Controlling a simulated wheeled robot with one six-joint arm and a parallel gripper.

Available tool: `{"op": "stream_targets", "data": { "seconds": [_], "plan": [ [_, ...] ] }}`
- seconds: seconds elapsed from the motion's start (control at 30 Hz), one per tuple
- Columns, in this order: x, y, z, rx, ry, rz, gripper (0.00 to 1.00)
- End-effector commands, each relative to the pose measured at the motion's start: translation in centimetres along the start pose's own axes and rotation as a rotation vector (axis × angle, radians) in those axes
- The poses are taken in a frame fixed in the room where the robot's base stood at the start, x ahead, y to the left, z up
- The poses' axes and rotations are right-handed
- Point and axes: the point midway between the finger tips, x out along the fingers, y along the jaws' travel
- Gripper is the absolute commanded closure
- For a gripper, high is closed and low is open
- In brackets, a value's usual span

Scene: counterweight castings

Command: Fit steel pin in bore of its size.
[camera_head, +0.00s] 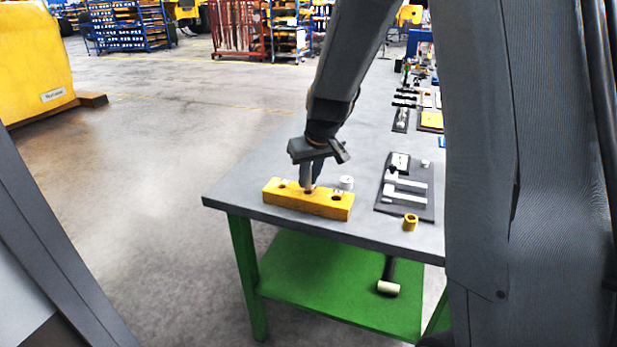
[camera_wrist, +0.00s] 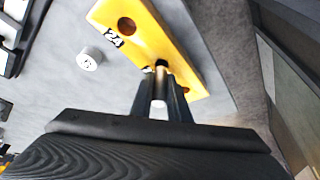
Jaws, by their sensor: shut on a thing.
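A yellow block (camera_head: 322,205) with bores along its top lies near the front left corner of the grey table; it also shows in the wrist view (camera_wrist: 185,50). My gripper (camera_head: 310,182) points down over the block's middle. Its two dark fingers (camera_wrist: 161,95) are shut on the steel pin (camera_wrist: 159,108). The pin's lower end is at or just above the middle bore; I cannot tell whether it has entered. The right bore (camera_head: 337,197) is open and empty; in the wrist view this bore (camera_wrist: 127,25) has a "24" label beside it.
A white marked cylinder (camera_head: 346,182) stands just behind the block. To the right lie a dark tray (camera_head: 425,208) with grey metal parts and a yellow ring (camera_head: 410,222). A mallet (camera_head: 388,287) lies on the green lower shelf (camera_head: 330,290).

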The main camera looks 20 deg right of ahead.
Motion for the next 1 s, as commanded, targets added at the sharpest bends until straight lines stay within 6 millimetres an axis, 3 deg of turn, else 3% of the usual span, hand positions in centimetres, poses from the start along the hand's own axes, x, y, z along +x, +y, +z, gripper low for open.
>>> {"op": "stream_targets", "data": {
  "seconds": [0.77,0.8,0.9,1.0],
  "plan": [
    [1.6,0.0,0.7,0.000,0.000,0.000,1.00],
    [1.5,0.0,0.6,0.000,0.000,0.000,0.80],
    [1.5,0.0,0.6,0.000,0.000,0.000,0.63],
    [1.5,0.0,0.6,0.000,0.000,0.000,0.63]
  ]
}}
